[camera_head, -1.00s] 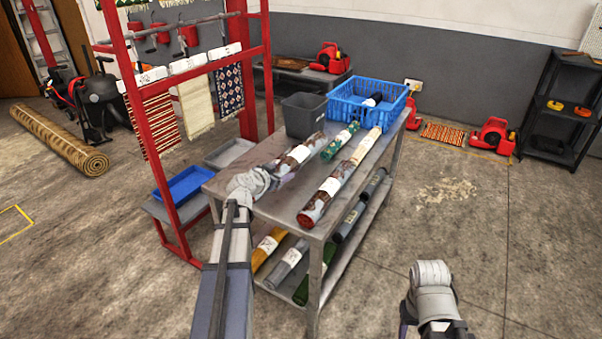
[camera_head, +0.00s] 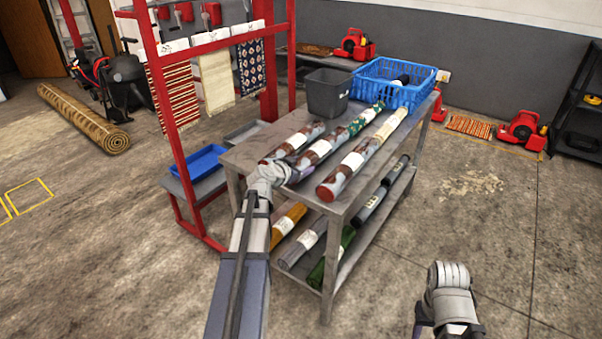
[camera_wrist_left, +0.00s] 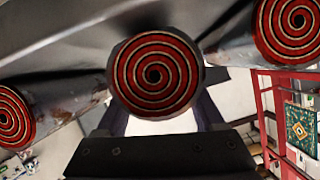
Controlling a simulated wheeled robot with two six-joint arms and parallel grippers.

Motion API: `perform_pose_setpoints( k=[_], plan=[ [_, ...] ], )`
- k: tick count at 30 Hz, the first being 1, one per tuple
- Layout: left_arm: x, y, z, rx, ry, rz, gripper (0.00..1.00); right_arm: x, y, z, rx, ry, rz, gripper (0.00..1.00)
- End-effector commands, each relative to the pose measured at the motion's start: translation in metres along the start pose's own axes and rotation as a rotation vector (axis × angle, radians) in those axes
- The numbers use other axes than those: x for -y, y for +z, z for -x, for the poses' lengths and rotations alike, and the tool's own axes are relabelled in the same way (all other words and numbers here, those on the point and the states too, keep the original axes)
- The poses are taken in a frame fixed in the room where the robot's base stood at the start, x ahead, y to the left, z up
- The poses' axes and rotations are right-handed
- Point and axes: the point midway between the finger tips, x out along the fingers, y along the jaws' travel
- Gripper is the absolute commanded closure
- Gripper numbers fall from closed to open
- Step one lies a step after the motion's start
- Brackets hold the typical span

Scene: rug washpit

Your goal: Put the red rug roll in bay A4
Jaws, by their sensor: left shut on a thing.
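Several patterned rug rolls with white labels lie on the grey steel table (camera_head: 245,158). My left gripper (camera_head: 290,174) is shut on the middle roll (camera_head: 318,150) near its close end. In the left wrist view my left gripper (camera_wrist_left: 156,112) has this roll's red spiral end (camera_wrist_left: 155,76) between its jaws. Another red-ended roll (camera_head: 292,141) lies to its left and one (camera_head: 347,170) to its right. I cannot tell whether the held roll touches the table. No bay marking is readable. My right arm shows at the lower right; its jaws are hidden.
A green roll (camera_head: 366,116) and a cream roll (camera_head: 391,123) lie behind. A grey bin (camera_head: 327,92) and a blue crate (camera_head: 393,92) stand at the table's far end. More rolls lie on the lower shelf. A red rack (camera_head: 178,145) stands left.

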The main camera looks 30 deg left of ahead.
Motion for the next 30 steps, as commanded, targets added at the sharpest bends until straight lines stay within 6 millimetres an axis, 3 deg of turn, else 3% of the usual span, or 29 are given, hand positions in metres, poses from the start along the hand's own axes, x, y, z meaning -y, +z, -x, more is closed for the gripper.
perform_pose_setpoints(
  k=[11,12,19,27,30],
  plan=[
    [-0.001,0.005,-0.002,-0.002,-0.002,0.002,1.00,0.001,0.000,-0.006,0.000,0.000,0.000,0.50],
    [-0.001,0.005,-0.002,0.000,0.000,0.000,0.27,0.001,0.000,-0.005,0.000,0.000,0.000,0.50],
    [-0.001,0.004,-0.002,0.000,0.000,0.000,0.01,0.001,0.000,-0.005,0.000,0.000,0.000,0.50],
    [-0.001,0.003,-0.001,0.000,0.000,0.000,0.00,0.000,0.000,-0.004,0.000,0.000,0.000,0.50],
    [-0.001,0.002,0.008,0.000,-0.001,0.000,0.00,0.000,0.000,0.001,0.000,0.000,0.000,0.50]
  ],
)
